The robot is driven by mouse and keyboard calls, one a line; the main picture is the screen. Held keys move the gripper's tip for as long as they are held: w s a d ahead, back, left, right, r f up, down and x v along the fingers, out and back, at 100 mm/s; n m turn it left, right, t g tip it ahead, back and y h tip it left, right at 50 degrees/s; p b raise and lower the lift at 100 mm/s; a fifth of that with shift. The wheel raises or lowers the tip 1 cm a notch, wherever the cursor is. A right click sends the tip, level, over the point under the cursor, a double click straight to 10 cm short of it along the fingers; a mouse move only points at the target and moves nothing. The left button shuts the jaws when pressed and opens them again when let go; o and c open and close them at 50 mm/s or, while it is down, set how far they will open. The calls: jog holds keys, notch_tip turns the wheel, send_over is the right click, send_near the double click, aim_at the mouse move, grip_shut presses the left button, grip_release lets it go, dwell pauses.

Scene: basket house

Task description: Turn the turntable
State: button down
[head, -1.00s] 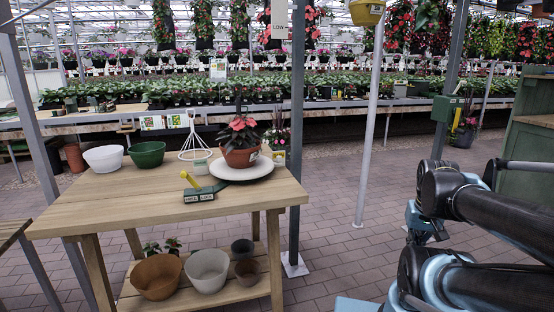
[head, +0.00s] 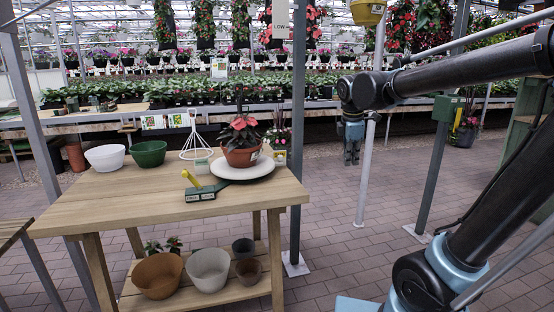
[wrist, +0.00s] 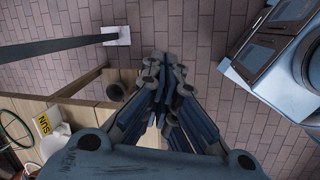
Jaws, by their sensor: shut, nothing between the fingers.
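The turntable is a pale round disc (head: 258,172) on the right end of the wooden table in the head view. A terracotta pot with a red-leaved plant (head: 241,150) stands on it. A dark green base with a yellow lever (head: 204,191) sits at the disc's front left, the lever tilted up to the left. My gripper (head: 352,157) is shut and empty, pointing down over the floor, right of the table and apart from the disc. In the wrist view its fingers (wrist: 164,92) are together over brick paving.
The table (head: 110,208) holds a white bowl (head: 105,157), a green bowl (head: 148,153) and a white wire stand (head: 195,142). Pots (head: 208,270) fill the lower shelf. A dark post (head: 296,130) stands at the table's right end, and a pale pole (head: 366,170) stands behind my gripper.

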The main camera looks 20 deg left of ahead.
jog(key=w+a+r+n+t, duration=0.15)
jog(key=a+n, duration=0.55)
jog(key=a, duration=0.8)
jog(key=w+a+r+n, duration=0.1)
jog(key=a+r+n, duration=0.1)
jog(key=a+n, duration=0.9)
jog(key=m, duration=0.3)
send_near(278, 163)
jog(key=shift+y, duration=0.3)
jog(key=s+f, duration=0.1)
jog(key=f, duration=0.1)
jog(key=s+d+f, duration=0.1)
jog(key=s+f, duration=0.1)
jog(key=shift+s+f, duration=0.2)
jog(key=shift+s, duration=0.1)
jog(key=w, duration=0.3)
jog(key=shift+f, duration=0.35)
jog(key=shift+w, duration=0.6)
jog(key=shift+w+a, duration=0.2)
jog(key=shift+w, duration=0.75)
jog(key=shift+s, duration=0.1)
